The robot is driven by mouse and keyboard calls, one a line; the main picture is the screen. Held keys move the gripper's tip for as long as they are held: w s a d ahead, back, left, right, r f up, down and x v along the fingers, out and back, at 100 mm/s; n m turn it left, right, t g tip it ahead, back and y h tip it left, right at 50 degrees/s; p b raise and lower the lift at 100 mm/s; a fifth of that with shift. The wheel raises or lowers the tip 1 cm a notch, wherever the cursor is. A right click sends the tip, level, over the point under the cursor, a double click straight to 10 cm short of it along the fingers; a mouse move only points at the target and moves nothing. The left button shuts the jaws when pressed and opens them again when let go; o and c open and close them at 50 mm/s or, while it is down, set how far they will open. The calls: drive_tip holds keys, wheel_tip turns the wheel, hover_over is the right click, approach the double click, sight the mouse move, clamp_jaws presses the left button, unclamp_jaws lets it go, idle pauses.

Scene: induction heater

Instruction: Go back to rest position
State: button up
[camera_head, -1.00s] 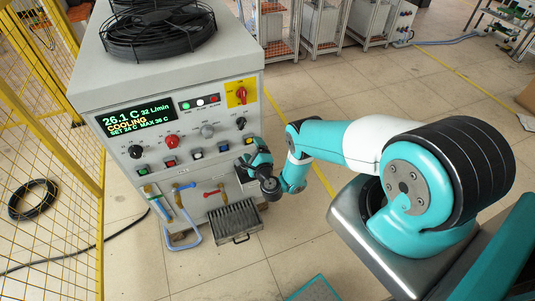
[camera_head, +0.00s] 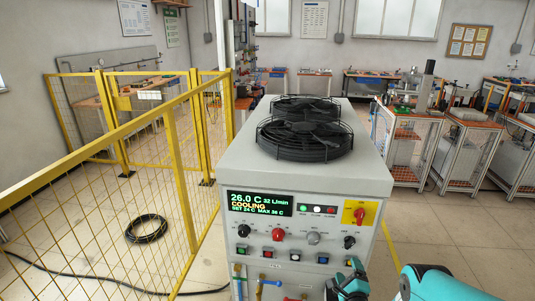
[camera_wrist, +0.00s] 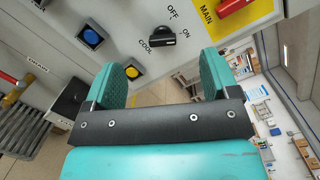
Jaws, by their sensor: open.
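My gripper (camera_wrist: 165,80) is open and empty in the wrist view, its two teal pads wide apart. It faces the lower right part of the heater's front panel, close to a black COOL OFF/ON knob (camera_wrist: 162,37) and a blue button (camera_wrist: 90,38). In the head view my gripper (camera_head: 347,278) shows at the bottom, in front of the grey heater cabinet (camera_head: 300,178). The cabinet's display (camera_head: 258,203) reads 26.0 C and COOLING. My forearm enters at the bottom right; most of my arm is out of view.
A red main switch on a yellow plate (camera_head: 361,213) sits at the panel's right. Black fans (camera_head: 305,138) top the cabinet. A yellow mesh fence (camera_head: 110,228) stands left, with a coiled black hose (camera_head: 146,228) behind it. Floor right of the cabinet (camera_head: 450,235) is clear.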

drive_tip(key=w+a+r+n+g+y+b, duration=0.1)
drive_tip(key=w+a+r+n+y+b, duration=0.1)
drive_tip(key=w+a+r+n+y, duration=0.4)
drive_tip(key=w+a+r+n+g+y+b, duration=0.15)
drive_tip(key=w+a+r+n+y, duration=0.25)
drive_tip(key=a+r+n, duration=0.4)
drive_tip(key=s+a+r+n+g+y+b, duration=0.2)
drive_tip(key=s+a+r+n+g, duration=0.15)
drive_tip(key=r, duration=0.25)
drive_tip(key=s+a+r+n+g+y+b, duration=0.25)
drive_tip(key=a+r+n, duration=0.2)
drive_tip(key=r, duration=0.25)
drive_tip(key=s+a+r+n+g+h+b, duration=0.1)
drive_tip(key=s+r+n+g+h+b, duration=0.15)
drive_tip(key=s, duration=0.55)
drive_tip(key=s+a+r+n+g+h+b, duration=0.1)
drive_tip(key=s+r+n+g, duration=0.3)
drive_tip(key=s, duration=0.5)
drive_tip(key=s+d+f+n+g+h+b, duration=0.1)
drive_tip(key=s+d+h, duration=0.1)
drive_tip(key=s, duration=0.8)
drive_tip(key=s+d+f+n+g+h+b, duration=0.1)
drive_tip(key=s+d, duration=0.4)
drive_tip(key=s, duration=0.6)
drive_tip(key=shift+s+d+n+g+h+b, duration=0.3)
drive_tip(key=shift+n+g+h+b, duration=0.15)
drive_tip(key=shift+n+h, duration=0.3)
